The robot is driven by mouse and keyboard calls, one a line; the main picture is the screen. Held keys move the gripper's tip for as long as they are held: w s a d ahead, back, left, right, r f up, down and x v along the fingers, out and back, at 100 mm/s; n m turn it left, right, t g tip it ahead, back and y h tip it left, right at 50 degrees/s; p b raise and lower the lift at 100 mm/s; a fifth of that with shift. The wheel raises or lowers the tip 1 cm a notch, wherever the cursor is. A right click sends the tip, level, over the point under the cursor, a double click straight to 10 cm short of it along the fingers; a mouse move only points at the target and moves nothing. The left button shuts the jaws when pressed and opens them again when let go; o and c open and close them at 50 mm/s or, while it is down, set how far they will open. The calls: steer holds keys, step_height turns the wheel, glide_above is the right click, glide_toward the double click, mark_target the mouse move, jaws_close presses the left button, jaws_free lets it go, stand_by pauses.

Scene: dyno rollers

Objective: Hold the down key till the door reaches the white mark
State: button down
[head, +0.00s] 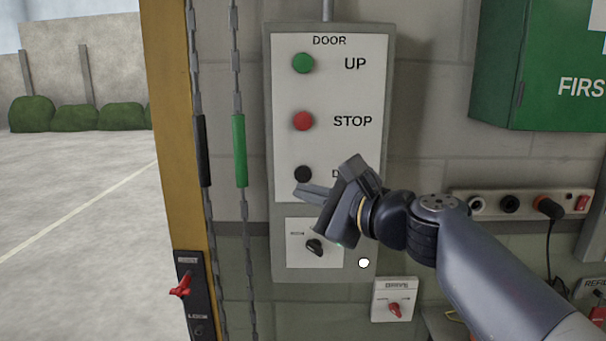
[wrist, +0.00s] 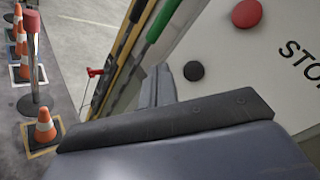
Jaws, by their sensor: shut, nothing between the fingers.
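The DOOR panel (head: 345,90) is a grey box with a pale face on the wall. It bears a green UP button (head: 303,63), a red STOP button (head: 303,121) and a black button (head: 303,174) whose label is mostly hidden by my gripper. My gripper (head: 304,191) is shut and empty, its tips just below the black button. In the wrist view the gripper tips (wrist: 158,86) lie to the left of the black button (wrist: 194,71), with a gap in the picture. I cannot tell how far off the panel they are. No door leaf or white door mark is clearly visible.
Chains with a black grip (head: 202,150) and a green grip (head: 239,150) hang left of the panel. A rotary switch (head: 314,246) sits below the buttons. A red-levered switch (head: 181,286) is on the yellow door post (head: 170,120). Traffic cones (wrist: 45,127) show at left.

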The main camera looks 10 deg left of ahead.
mark_target(295, 176)
steer(key=shift+w+a, duration=0.2)
steer(key=shift+w, duration=0.55)
steer(key=shift+w+a, duration=0.15)
steer(key=shift+w, duration=0.65)
steer(key=shift+w+a, duration=0.2)
steer(key=shift+w, duration=0.55)
steer(key=shift+w, duration=0.1)
steer(key=shift+w+a, duration=0.1)
steer(key=shift+w, duration=0.2)
steer(key=shift+w+p, duration=0.3)
steer(key=shift+w, duration=0.05)
stand_by(5.0)
